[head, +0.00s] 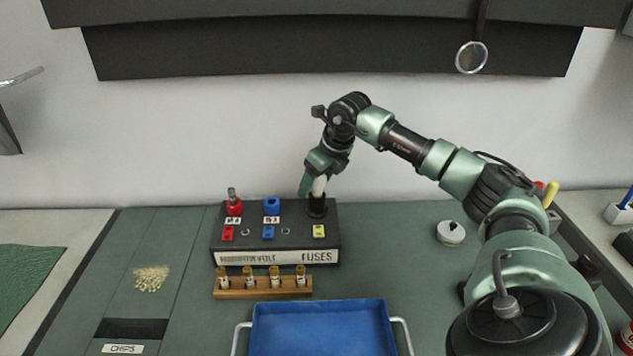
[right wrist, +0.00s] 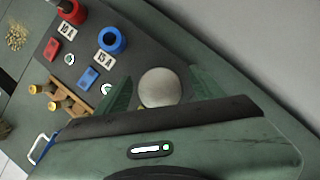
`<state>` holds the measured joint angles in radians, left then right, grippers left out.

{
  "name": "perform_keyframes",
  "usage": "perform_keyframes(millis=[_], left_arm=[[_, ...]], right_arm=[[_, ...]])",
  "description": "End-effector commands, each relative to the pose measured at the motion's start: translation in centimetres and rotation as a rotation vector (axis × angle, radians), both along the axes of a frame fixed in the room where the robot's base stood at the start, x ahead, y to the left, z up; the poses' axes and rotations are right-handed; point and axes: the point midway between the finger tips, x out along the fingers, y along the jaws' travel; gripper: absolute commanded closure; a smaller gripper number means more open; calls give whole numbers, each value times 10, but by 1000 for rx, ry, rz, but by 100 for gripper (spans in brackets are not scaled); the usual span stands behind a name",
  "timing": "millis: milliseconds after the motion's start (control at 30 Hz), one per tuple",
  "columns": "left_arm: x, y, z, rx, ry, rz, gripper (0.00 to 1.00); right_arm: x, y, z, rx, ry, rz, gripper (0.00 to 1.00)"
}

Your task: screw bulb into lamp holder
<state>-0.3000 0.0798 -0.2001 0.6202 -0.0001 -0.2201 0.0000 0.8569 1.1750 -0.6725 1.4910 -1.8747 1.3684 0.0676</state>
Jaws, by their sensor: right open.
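A white bulb (head: 319,186) stands upright at the black lamp holder (head: 317,207), at the right end of the black fuse box (head: 275,237). I cannot tell how deep it sits. My right gripper (head: 313,189) is pointing down over the holder, its fingers around the bulb's height. In the right wrist view the round top of the bulb (right wrist: 160,87) lies between the two green fingers of my right gripper (right wrist: 158,88). The fingers are open, with a gap on each side of the bulb. My left gripper is not in view.
On the box are a red holder (head: 234,206) and a blue holder (head: 271,205). In front stand a wooden rack (head: 262,288) with several fuses and a blue tray (head: 320,330). A white round object (head: 450,233) lies to the right.

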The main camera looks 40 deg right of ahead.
Motion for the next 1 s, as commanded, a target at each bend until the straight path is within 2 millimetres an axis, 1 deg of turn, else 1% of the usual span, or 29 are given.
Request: perform_keyframes(millis=[100, 367, 500, 600, 700, 867, 900, 967, 1000], left_arm=[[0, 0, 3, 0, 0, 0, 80], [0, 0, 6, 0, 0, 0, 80], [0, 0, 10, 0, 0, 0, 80], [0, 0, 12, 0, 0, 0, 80], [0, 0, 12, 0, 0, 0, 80], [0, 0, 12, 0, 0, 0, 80], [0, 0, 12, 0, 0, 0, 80], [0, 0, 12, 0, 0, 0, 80], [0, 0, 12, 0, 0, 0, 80]], right_arm=[[0, 0, 1, 2, 0, 119, 32], [0, 0, 1, 2, 0, 270, 32], [0, 2, 2, 4, -1, 426, 32], [0, 2, 1, 2, 0, 510, 32], [0, 2, 0, 1, 1, 544, 32], [-1, 2, 0, 0, 1, 547, 32], [-1, 2, 0, 0, 1, 547, 37], [-1, 2, 0, 0, 1, 546, 54], [-1, 2, 0, -1, 1, 545, 65]])
